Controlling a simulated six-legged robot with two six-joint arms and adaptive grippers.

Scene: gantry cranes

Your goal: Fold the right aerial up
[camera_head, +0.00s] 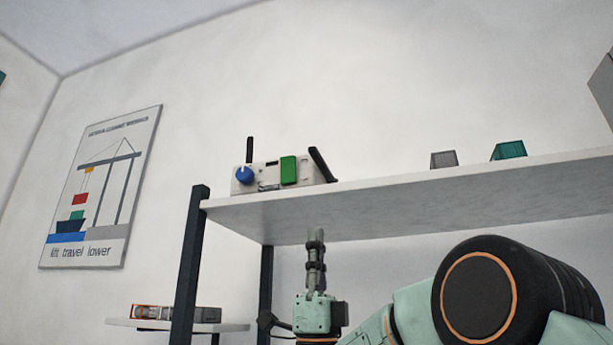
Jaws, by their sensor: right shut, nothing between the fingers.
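A pale box-shaped device (268,177) with a blue knob and a green block on its front stands on the upper shelf. Its right aerial (322,165) is a black bar that leans up and to the left from the device's right end. Its left aerial (249,150) stands upright. My left gripper is not in view.
The upper shelf (420,200) spans the right side, held by dark posts (190,265). A grey block (444,159) and a teal block (509,150) stand on it. A lower shelf (235,327) at left holds a small boxed item (176,313). A poster (100,190) hangs on the wall.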

